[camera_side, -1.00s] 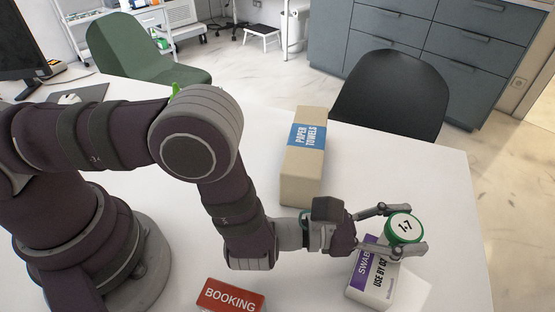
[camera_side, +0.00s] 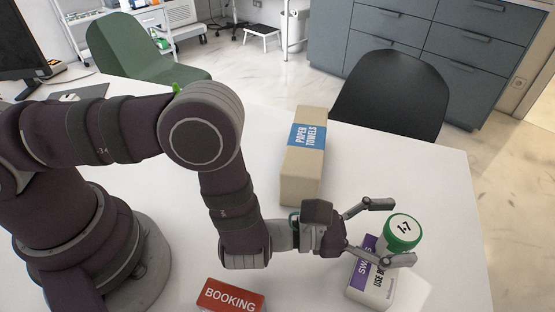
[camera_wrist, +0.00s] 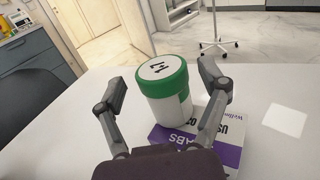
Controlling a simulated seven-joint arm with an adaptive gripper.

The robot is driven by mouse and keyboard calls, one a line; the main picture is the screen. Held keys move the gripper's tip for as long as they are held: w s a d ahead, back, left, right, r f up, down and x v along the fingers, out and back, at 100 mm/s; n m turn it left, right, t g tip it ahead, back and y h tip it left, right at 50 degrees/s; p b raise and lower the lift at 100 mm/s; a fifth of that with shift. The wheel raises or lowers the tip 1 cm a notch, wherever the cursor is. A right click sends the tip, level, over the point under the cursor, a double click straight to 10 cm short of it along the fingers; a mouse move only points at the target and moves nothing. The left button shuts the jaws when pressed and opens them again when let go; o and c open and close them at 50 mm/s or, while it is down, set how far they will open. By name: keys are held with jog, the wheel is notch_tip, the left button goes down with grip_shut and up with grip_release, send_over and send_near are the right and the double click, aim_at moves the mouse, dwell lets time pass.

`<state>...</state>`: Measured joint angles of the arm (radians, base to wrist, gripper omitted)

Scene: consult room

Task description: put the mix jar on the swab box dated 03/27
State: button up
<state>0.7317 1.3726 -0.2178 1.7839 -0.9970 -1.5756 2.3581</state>
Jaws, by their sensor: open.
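In the wrist view the jar (camera_wrist: 164,91) rests on the far part of the swab box (camera_wrist: 219,152), between the spread fingers and apart from both. My gripper (camera_side: 390,232) is open, with one finger on each side of the jar and a gap to it.
A tan paper towels box (camera_side: 303,160) stands behind my gripper on the white table (camera_side: 440,190). A red booking box (camera_side: 231,296) is at the front edge of the picture. The table to the right of the towels box is clear.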

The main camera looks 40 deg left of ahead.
aim_at(387, 231)
jog(key=v, duration=0.6)
jog(key=shift+s+a+r, duration=0.1)
jog(key=shift+s+r, duration=0.15)
